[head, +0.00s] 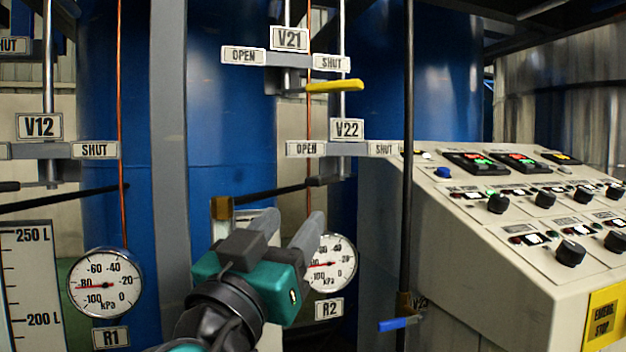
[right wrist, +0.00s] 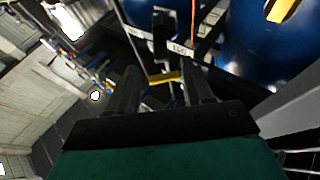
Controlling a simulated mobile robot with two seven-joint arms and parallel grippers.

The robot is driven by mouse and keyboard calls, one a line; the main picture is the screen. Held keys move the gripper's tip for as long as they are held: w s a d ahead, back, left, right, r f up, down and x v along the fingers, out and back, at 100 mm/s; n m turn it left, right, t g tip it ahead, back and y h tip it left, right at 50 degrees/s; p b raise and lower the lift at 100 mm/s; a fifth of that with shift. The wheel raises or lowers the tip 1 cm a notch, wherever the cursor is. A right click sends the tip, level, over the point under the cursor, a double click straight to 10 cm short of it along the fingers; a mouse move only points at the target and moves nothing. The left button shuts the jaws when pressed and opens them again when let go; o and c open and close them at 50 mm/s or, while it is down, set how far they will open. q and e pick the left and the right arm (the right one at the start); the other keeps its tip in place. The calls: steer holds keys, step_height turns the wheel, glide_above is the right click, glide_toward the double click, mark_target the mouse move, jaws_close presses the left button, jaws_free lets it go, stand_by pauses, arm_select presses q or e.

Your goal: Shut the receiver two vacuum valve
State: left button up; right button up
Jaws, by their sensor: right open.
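Two valves stand above the R2 gauge (head: 333,263). The upper valve, labelled V21 (head: 289,38), has a yellow handle (head: 335,86) pointing right, on its SHUT side. The lower valve, labelled V22 (head: 347,129), has a dark handle (head: 325,181) pointing left, on its OPEN side. No sign names either as the vacuum valve. My right gripper (head: 292,221) is open and empty, below both valves and in front of the R2 gauge, partly covering it. In the right wrist view a yellow handle (right wrist: 165,78) shows beyond the open fingers, apart from them. My left gripper is out of view.
A grey post (head: 170,120) stands left of the valves and a thin dark pole (head: 407,110) right of them. A sloped control console (head: 480,250) fills the right side. A blue handle (head: 398,324) sits low by the pole. V12 (head: 40,126) and the R1 gauge (head: 105,283) are left.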

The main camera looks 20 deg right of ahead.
mark_target(323, 175)
steer(key=p+x, duration=0.2)
steer(key=x, duration=0.9)
steer(key=shift+w+d+r+p, duration=0.1)
steer(key=shift+w+d+p, duration=0.15)
steer(key=shift+p, duration=0.1)
jaws_close()
